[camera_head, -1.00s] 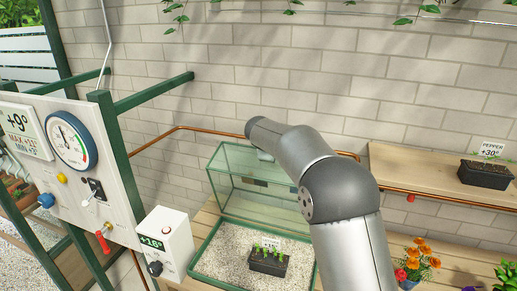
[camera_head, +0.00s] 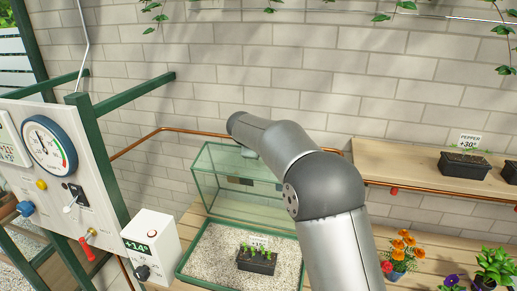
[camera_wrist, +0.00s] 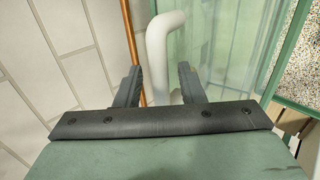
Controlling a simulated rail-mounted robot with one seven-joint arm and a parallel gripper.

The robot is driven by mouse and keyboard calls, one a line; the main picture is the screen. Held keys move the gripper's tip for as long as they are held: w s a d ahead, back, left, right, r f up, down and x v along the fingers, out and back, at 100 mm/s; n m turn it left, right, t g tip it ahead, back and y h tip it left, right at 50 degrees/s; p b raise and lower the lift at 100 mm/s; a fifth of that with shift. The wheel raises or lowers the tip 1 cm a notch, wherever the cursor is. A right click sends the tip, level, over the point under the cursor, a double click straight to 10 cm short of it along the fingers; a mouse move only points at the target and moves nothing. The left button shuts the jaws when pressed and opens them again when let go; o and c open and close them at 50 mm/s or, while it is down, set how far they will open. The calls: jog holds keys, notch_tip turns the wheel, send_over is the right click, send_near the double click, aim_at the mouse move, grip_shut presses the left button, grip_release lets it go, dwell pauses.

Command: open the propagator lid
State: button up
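The propagator lid (camera_head: 240,205), a clear glass box with green edges, stands tipped up at the back of the propagator tray (camera_head: 205,232) in the head view. The tray is uncovered and holds pale gravel and a black pot of seedlings (camera_head: 257,262). In the wrist view the lid's glass (camera_wrist: 215,45) fills the upper right. A whitish bent handle (camera_wrist: 160,50) lies between the two fingers of my gripper (camera_wrist: 158,72). The fingers are apart, with visible gaps beside the handle. In the head view my arm covers the lid's right side and most of the gripper.
A white box reading about +14° (camera_head: 152,245) stands left of the tray. A panel with a dial (camera_head: 48,147) is at the far left. A copper pipe (camera_head: 165,130) runs along the wall behind. A shelf (camera_head: 410,170) with black pots is at right; flowers (camera_head: 400,250) stand below.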

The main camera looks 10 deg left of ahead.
jog(key=b+v, duration=0.4)
jog(key=v, duration=1.2)
jog(key=s+d+f+m+g, duration=0.2)
jog(key=s+d+f+m, duration=0.25)
jog(key=s+d, duration=0.4)
jog(key=s+d+f+m+g, duration=0.35)
jog(key=s+d+f, duration=0.25)
jog(key=s+d, duration=0.3)
jog(key=s+d+f+m+g, duration=0.1)
jog(key=s+d+f+m, duration=0.1)
jog(key=s+f, duration=0.2)
jog(key=s+d+f+m+g+y, duration=0.1)
jog(key=s+d+f+m, duration=0.2)
jog(key=s, duration=0.6)
jog(key=s+d+f+m+g, duration=0.1)
jog(key=s+d+f+m, duration=0.1)
jog(key=s+f, duration=0.3)
jog(key=shift+s+d+f+m+y, duration=0.3)
jog(key=shift+s+d+m, duration=0.1)
jog(key=shift+s+m, duration=0.35)
